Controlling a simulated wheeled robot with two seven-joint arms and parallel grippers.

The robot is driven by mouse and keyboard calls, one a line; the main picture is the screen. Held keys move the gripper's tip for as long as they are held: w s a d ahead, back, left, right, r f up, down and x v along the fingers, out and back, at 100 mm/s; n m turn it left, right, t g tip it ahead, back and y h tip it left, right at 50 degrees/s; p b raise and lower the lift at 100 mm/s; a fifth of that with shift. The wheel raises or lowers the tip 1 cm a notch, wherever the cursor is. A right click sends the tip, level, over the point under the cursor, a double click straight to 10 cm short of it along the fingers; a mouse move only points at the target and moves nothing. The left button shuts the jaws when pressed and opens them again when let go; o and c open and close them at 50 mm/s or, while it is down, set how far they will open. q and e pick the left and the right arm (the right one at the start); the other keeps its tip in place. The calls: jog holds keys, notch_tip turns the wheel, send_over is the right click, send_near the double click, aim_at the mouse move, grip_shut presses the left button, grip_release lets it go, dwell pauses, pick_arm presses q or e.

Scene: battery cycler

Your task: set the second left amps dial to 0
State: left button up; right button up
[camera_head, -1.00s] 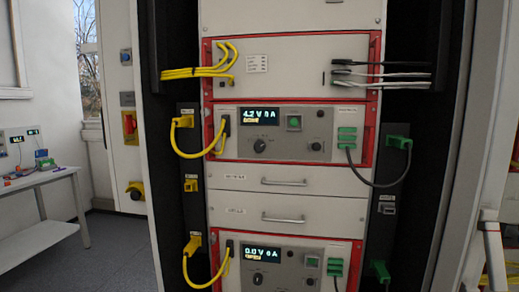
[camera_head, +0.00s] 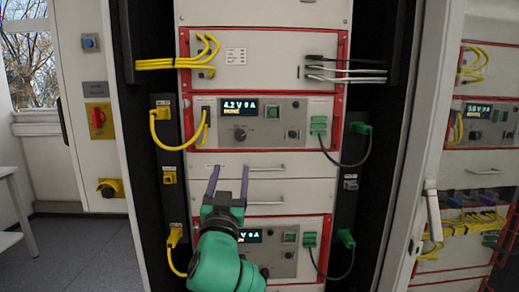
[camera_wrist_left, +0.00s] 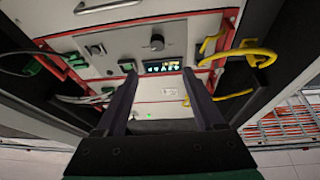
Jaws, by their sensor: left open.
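The upper power unit in the rack has a lit display (camera_head: 239,108) reading about 4.2 V 0 A, with a round dark dial (camera_head: 240,134) below it and a smaller knob (camera_head: 293,133) to the right. The lower unit's display (camera_head: 250,236) and dial (camera_head: 265,272) are partly hidden by my left arm. I cannot tell which dial the task names. My left gripper (camera_head: 229,172) is open and empty, its fingers upright before the drawers, below the upper dial. The left wrist view shows the upper unit upside down, with its dial (camera_wrist_left: 157,43) beyond the fingers, apart from them.
Yellow cables (camera_head: 163,130) loop at the rack's left, and a dark cable (camera_head: 345,160) hangs from green plugs at its right. Drawer handles (camera_head: 266,168) stick out between the units. An open cabinet door edge (camera_head: 400,170) stands at the right.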

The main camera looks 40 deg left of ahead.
pick_arm(q)
jog(key=p, duration=0.3)
send_near(240, 138)
jog(key=w+r, duration=0.1)
jog(key=p+x, duration=0.1)
jog(key=x, duration=0.2)
jog(key=p+x, duration=0.1)
jog(key=x, duration=0.3)
jog(key=shift+s+a+f, duration=0.15)
jog(key=shift+a, duration=0.15)
jog(key=shift+w+a, duration=0.1)
jog(key=shift+w, duration=0.2)
jog(key=shift+s, duration=0.1)
grip_shut()
pick_arm(e)
jog(key=r, duration=0.3)
jog(key=w+r, duration=0.1)
jog(key=r, duration=0.1)
jog(key=shift+d, duration=0.3)
